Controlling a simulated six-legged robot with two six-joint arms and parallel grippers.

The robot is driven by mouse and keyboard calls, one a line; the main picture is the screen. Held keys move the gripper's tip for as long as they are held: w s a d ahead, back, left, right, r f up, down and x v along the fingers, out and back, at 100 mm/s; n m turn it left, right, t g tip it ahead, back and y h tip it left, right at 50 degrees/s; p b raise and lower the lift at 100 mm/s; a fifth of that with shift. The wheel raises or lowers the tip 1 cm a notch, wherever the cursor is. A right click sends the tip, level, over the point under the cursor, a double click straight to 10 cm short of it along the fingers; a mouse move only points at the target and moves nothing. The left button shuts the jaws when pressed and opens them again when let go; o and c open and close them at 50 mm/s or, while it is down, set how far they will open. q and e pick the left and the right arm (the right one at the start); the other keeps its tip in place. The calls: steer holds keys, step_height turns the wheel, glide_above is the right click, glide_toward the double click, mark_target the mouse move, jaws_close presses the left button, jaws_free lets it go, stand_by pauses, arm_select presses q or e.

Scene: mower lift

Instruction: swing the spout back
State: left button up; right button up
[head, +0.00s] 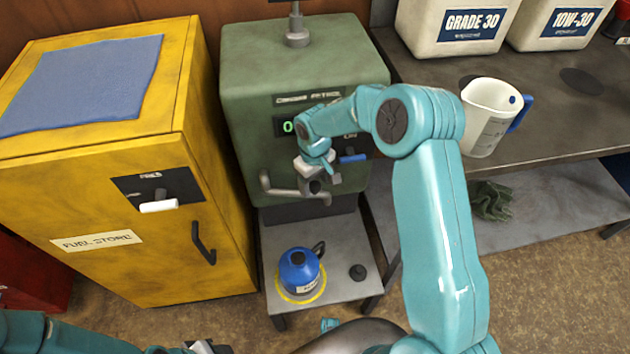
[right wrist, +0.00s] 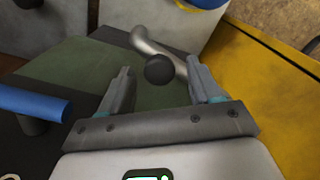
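The grey pipe spout (head: 285,191) is on the front of the green dispenser (head: 300,62), running sideways to the left with a bent end. In the right wrist view the spout (right wrist: 150,43) is a curved silver pipe with a dark round knob (right wrist: 159,68). My right gripper (head: 318,178) is at the dispenser front; in its wrist view (right wrist: 160,85) the fingers are apart on either side of the knob, with gaps visible. My left gripper (head: 208,347) shows only partly at the bottom edge; its fingers are unclear.
A blue lever (head: 352,158) sits right of the spout, close to my right gripper. A yellow cabinet (head: 110,225) is left; a workbench with a jug (head: 488,115) is right.

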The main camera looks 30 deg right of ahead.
step_height(320, 180, up, 16)
steer(key=p, duration=0.2)
steer(key=shift+r, duration=0.15)
steer(key=shift+s+d+f, duration=0.15)
steer(key=shift+d+f, duration=0.05)
steer(key=shift+d, duration=0.05)
steer(key=c, duration=0.7)
steer(key=shift+s+d+f+n+t+b, duration=0.3)
steer(key=shift+d+f+b, duration=0.15)
steer(key=shift+d, duration=0.15)
jaws_close()
steer(key=s+a+f+n+t+y+b, duration=0.25)
steer(key=s+f+n+t+b, duration=0.3)
steer(key=s+n, duration=0.5)
steer(key=shift+m+t+h, duration=0.35)
steer(key=shift+m+h, duration=0.1)
steer(key=shift+m, duration=0.2)
steer(key=shift+w+d+r+b+x, duration=0.15)
steer(key=shift+b+x, duration=0.6)
steer(key=shift+x, duration=1.2)
steer(key=shift+w+d+b+x, duration=0.25)
steer(key=shift+b+x, duration=0.5)
steer(key=shift+x, duration=1.15)
steer(key=shift+w+d+r+b+x, duration=0.2)
steer(key=shift+b+x, duration=0.55)
steer(key=shift+x, duration=1.2)
